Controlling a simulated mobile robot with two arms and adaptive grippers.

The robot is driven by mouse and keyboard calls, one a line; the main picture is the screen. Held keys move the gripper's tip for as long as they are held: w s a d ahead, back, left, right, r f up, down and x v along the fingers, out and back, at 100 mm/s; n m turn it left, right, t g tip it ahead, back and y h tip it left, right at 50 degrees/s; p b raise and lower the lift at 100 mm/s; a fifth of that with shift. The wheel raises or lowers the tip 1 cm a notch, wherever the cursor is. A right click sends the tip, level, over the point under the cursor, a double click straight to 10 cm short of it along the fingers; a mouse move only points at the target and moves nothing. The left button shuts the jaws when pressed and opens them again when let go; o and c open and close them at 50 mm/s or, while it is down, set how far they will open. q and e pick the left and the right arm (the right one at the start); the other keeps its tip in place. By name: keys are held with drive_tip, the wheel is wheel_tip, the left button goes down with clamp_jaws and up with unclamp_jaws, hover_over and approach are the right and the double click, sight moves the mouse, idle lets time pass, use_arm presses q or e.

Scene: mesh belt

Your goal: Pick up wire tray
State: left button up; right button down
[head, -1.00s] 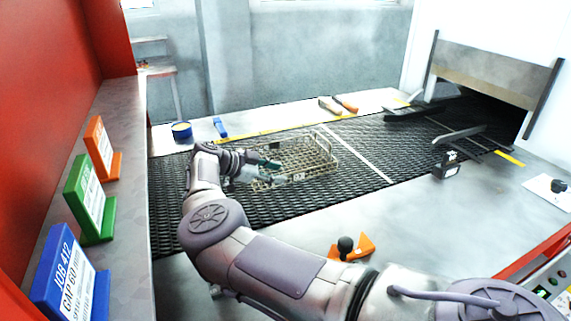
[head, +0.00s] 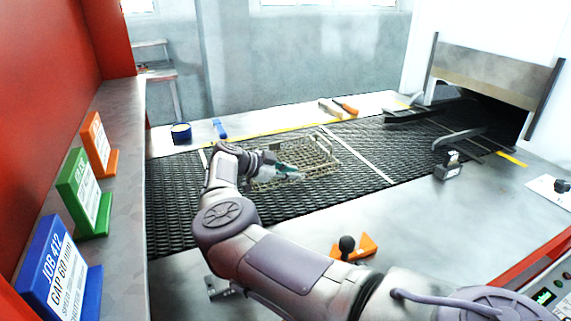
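The wire tray (head: 322,158) is a tan wire-mesh basket lying flat on the dark mesh belt (head: 172,205). My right gripper (head: 292,172) is at the tray's left part, with its fingers over or just inside it. I cannot tell whether it touches the wires. The gripper is small and partly hidden by its own wrist, so whether its fingers are open or shut is unclear. The arm hides part of the tray's left side. My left gripper is not in view.
Blue, green and orange signs (head: 62,272) stand on the left ledge. An orange piece with a black knob (head: 352,246) sits on the front metal deck. A black block (head: 448,170) stands at the belt's near edge.

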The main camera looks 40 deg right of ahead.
idle(0.7)
wheel_tip(320, 180, up, 28)
drive_tip(key=b, duration=0.1)
drive_tip(key=shift+b, duration=0.3)
